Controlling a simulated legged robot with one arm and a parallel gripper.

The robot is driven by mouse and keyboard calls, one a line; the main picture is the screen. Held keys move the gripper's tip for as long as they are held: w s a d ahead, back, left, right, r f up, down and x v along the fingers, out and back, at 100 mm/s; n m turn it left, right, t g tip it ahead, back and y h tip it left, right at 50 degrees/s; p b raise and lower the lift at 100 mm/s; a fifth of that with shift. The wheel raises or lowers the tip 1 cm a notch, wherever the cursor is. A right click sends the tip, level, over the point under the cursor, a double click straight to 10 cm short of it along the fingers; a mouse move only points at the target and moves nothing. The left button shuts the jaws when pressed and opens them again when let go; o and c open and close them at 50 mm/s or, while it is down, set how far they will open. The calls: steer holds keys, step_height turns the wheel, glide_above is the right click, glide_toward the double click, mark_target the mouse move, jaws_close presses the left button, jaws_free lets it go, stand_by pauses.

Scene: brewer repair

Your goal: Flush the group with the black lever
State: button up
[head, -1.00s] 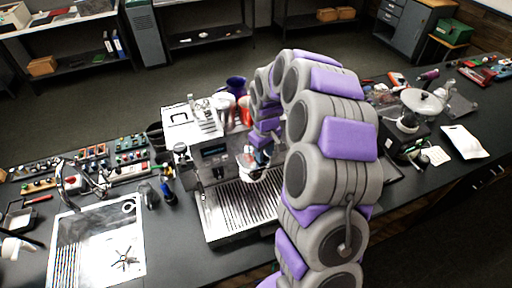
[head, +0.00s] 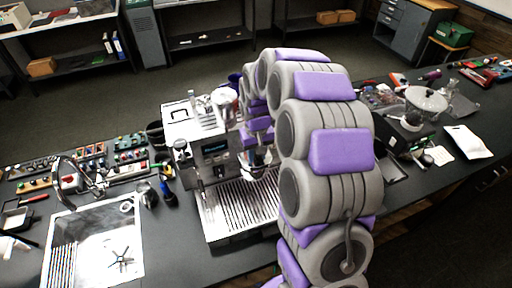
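The espresso machine (head: 208,150) stands on the dark counter, with its slatted drip tray (head: 240,205) in front. My arm reaches over the machine's right side and bends down to the group area. My gripper (head: 257,160) is small and partly hidden there, close to the machine's front and above the drip tray. I cannot see its fingertips clearly, nor whether it touches anything. The black lever cannot be made out; my arm covers the right part of the machine.
A sink (head: 95,245) with a faucet (head: 80,178) is at the left. A grinder (head: 420,105) and a white sheet (head: 467,142) are at the right.

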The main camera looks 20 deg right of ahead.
mark_target(247, 162)
steer(key=shift+a+m+b, duration=0.35)
steer(key=shift+a+m, duration=0.3)
steer(key=shift+m, duration=0.15)
steer(key=shift+w+a+m+b, duration=0.25)
steer(key=shift+m+b, duration=0.15)
steer(key=shift+m, duration=0.7)
steer(key=shift+w+a+m, duration=0.1)
steer(key=shift+a+m, duration=0.4)
steer(key=shift+a, duration=0.1)
steer(key=shift+d, duration=0.2)
stand_by(0.7)
steer(key=d+n, duration=0.1)
steer(key=n, duration=0.1)
steer(key=d+n, duration=0.1)
steer(key=n, duration=0.1)
steer(key=shift+s+d+b, duration=0.25)
steer(key=shift+s+b, duration=0.1)
steer(key=shift+s, duration=0.05)
steer(key=shift+w+d+n+p, duration=0.1)
steer(key=shift+d+n+p, duration=0.05)
steer(key=shift+d+n, duration=0.9)
steer(key=shift+w+d+n+p, duration=0.15)
steer(key=shift+d+n, duration=0.45)
steer(key=shift+n, duration=0.85)
steer(key=shift+o, duration=0.4)
steer(key=o, duration=0.3)
steer(key=shift+r, duration=0.1)
